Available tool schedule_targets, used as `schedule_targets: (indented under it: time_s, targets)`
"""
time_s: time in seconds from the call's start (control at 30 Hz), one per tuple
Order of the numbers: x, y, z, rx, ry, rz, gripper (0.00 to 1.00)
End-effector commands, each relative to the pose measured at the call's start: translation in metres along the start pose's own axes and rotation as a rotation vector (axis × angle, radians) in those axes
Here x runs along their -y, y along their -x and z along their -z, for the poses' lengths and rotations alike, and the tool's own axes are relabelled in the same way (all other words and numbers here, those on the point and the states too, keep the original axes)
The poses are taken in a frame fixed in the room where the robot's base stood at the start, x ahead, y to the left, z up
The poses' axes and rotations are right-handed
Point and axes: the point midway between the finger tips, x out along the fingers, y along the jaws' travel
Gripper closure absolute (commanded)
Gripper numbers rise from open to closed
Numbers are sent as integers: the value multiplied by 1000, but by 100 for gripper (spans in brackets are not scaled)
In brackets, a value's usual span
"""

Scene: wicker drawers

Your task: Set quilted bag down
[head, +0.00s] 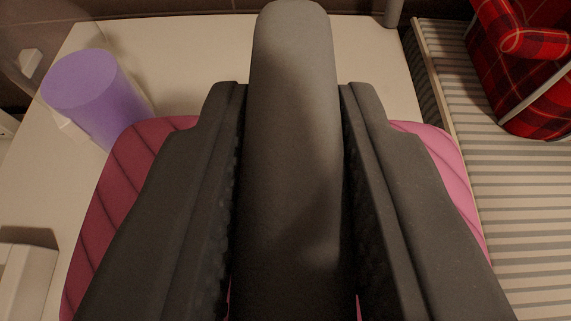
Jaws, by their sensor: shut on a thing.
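The pink quilted bag (112,205) shows below and on both sides of my gripper, over a pale surface. Its seams run in slanting lines on the left part. My gripper (294,88) is in the middle, its two dark jaws closed on a long, rounded dark grey piece (292,130), which looks like the bag's handle. The jaws and this piece hide the middle of the bag. I cannot tell whether the bag's underside touches the pale surface.
A purple cylinder (95,95) stands left of the bag on the pale surface (185,55). A red plaid bag (525,75) lies on a slatted surface (520,200) at the right. A white object (25,280) is at the lower left. Pale surface beyond the bag is clear.

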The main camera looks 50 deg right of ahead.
Motion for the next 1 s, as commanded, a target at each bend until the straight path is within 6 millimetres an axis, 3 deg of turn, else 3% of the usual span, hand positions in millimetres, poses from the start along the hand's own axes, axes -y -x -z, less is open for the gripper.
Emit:
schedule_targets:
  time_s: [0.37, 0.4, 0.43, 0.47, 0.8, 1.0]
  targets:
    - [0, -1, -3, -2, -1, 1, 100]
    - [0, -1, -3, -2, -1, 0, 67]
    - [0, -1, -3, -2, -1, 0, 59]
    - [0, -1, -3, -2, -1, 0, 57]
    - [1, 1, 0, -1, 0, 1, 57]
    - [1, 20, -2, 1, 1, 1, 57]
